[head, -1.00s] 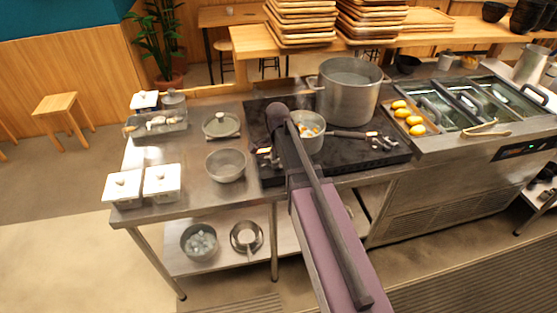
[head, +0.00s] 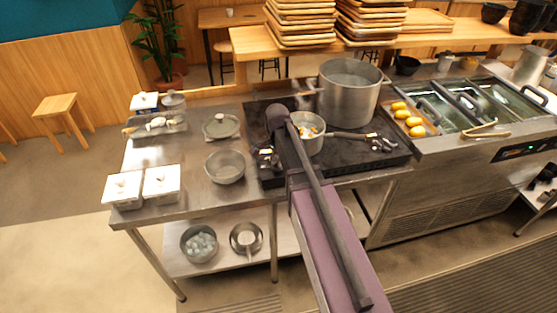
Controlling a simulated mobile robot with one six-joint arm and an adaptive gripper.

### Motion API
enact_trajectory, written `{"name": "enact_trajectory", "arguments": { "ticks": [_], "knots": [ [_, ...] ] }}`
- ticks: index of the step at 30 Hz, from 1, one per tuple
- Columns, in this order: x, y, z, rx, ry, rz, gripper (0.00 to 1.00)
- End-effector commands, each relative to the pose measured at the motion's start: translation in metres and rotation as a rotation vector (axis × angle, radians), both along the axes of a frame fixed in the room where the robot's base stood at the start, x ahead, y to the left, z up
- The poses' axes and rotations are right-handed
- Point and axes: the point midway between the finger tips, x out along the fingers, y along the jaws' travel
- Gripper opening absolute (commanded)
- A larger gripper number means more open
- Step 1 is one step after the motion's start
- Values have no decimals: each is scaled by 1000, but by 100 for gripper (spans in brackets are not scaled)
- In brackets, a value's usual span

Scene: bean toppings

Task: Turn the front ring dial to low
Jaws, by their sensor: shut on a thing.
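My gripper (head: 266,158) is small and dark at the front left edge of the black stove (head: 350,160), just left of my arm's dark link. It is shut on the front ring dial, which is mostly hidden by the gripper and my arm. The dial's setting and its markings are too small to read. A small pot (head: 311,146) with orange and white pieces in it stands on the stove, its dark handle pointing right. A large steel stockpot (head: 348,104) stands behind it.
A steel bowl (head: 225,167), a lidded pan (head: 221,126) and two white lidded containers (head: 122,189) stand on the counter to the left. A tray of yellow food (head: 412,127) lies right of the stove. Bowls sit on the lower shelf.

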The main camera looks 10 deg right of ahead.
Motion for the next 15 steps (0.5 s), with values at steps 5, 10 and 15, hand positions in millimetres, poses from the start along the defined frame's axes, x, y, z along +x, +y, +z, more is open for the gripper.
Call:
{"name": "enact_trajectory", "arguments": {
  "ticks": [5, 10, 15],
  "knots": [
    [-1, 0, 0, 1, 2, 114, 0],
    [-2, 1, 0, 1, 2, 259, 0],
    [-2, 1, 0, 2, 3, 420, 0]
  ]
}}
